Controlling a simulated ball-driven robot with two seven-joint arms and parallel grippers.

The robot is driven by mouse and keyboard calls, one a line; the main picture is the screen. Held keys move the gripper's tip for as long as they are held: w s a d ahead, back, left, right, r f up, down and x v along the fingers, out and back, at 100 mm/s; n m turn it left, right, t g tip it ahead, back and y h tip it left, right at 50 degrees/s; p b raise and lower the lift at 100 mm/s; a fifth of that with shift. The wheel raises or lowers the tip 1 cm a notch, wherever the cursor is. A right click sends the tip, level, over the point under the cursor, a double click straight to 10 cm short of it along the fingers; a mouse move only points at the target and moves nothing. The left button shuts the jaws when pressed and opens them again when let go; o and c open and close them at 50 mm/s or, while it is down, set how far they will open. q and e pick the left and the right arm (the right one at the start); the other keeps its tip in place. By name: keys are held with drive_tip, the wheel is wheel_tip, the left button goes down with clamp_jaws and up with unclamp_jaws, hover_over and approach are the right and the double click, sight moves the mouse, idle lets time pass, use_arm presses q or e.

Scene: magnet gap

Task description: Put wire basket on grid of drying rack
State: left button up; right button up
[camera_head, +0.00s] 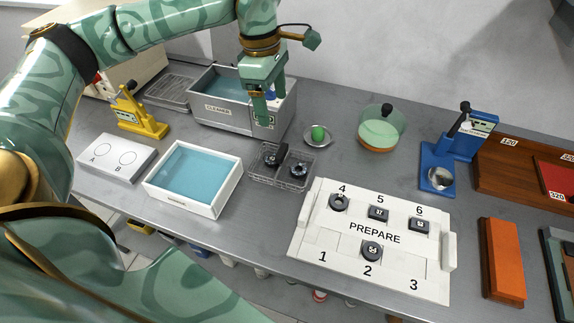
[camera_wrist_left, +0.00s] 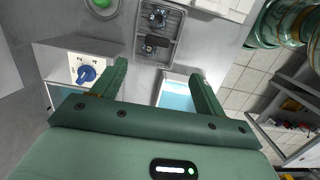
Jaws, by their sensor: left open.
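The wire basket (camera_head: 262,177) stands on the grey bench, right of the white blue-water tray, with dark parts in it. It also shows at the top of the left wrist view (camera_wrist_left: 170,55). The drying rack (camera_head: 168,92) is a flat wire grid at the back left, beside the cleaner; nothing shows on it. My left gripper (camera_head: 267,108) is open and empty, in front of the cleaner's right end and behind the basket. Its two fingers (camera_wrist_left: 160,72) are apart, with the basket beyond them in the wrist view. My right gripper is not in view.
A yellow press (camera_head: 138,118) stands in front of the rack. A small dish with a green item (camera_head: 318,134) and the white PREPARE board (camera_head: 330,252) are right of the basket.

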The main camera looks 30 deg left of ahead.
use_arm(q)
drive_tip(key=b, duration=0.2)
hover_over(281, 149)
drive_tip(key=f, duration=0.9)
drive_tip(key=shift+s+a+f, duration=0.1)
drive_tip(key=shift+s+f, duration=0.25)
drive_tip(key=shift+f+b, duration=0.45)
drive_tip(key=shift+f, duration=0.35)
drive_tip(key=f, duration=0.1)
drive_tip(key=f+b, duration=0.1)
drive_tip(key=f, duration=0.2)
drive_tip(key=shift+w+d+f, duration=0.2)
drive_tip(key=shift+w+f, duration=0.15)
drive_tip(key=shift+r, duration=0.15)
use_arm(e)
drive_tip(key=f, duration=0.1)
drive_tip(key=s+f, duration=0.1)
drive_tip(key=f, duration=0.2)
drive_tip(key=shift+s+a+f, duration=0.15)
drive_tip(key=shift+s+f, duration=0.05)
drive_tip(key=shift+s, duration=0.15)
use_arm(q)
drive_tip(key=c, duration=1.5)
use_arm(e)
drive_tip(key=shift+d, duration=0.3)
